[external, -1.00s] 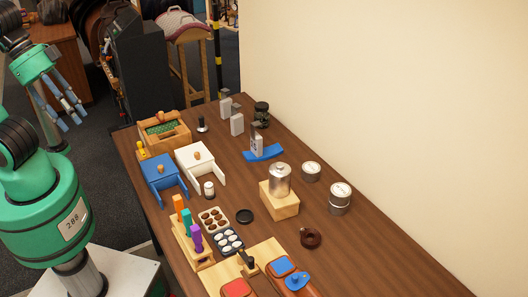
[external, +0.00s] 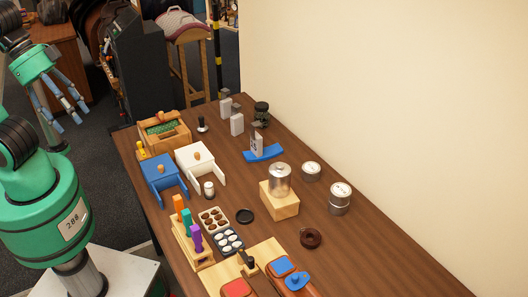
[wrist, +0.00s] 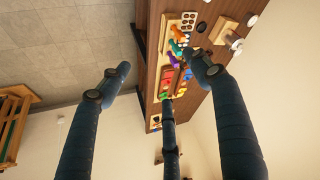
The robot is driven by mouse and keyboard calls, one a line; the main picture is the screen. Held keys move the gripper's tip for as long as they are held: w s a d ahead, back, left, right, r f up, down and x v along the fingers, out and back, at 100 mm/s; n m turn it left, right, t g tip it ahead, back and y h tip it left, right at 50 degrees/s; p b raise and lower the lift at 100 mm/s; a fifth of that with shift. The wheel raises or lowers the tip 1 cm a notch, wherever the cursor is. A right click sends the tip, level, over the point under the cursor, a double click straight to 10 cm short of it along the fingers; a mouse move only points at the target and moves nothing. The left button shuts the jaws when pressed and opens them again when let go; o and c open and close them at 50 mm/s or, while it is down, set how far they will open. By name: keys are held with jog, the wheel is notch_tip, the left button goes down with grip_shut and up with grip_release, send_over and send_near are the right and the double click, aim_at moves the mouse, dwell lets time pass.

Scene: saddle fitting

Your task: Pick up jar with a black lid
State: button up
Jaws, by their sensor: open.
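A dark jar (external: 262,113) with a dark top stands at the far end of the table, close to the wall. A small pale jar (external: 209,189) stands in front of the white drawer box; its lid colour is hard to tell. A flat black disc (external: 245,215) lies on the table by the egg-cup-like tray. My gripper (external: 62,103) is open and empty, high at the left, off the table and far from both jars. In the wrist view my spread fingers (wrist: 155,78) point toward the table, with nothing between them.
The wooden table (external: 340,262) holds a blue box (external: 162,174), a white box (external: 198,162), a metal canister (external: 280,179) on a wood block, two tins (external: 340,195) and a coloured-handle rack (external: 190,243). The wall borders its right side. Clear table lies at the right front.

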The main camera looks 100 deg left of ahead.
jog(key=shift+o, duration=0.6)
jog(key=shift+w+r, duration=0.1)
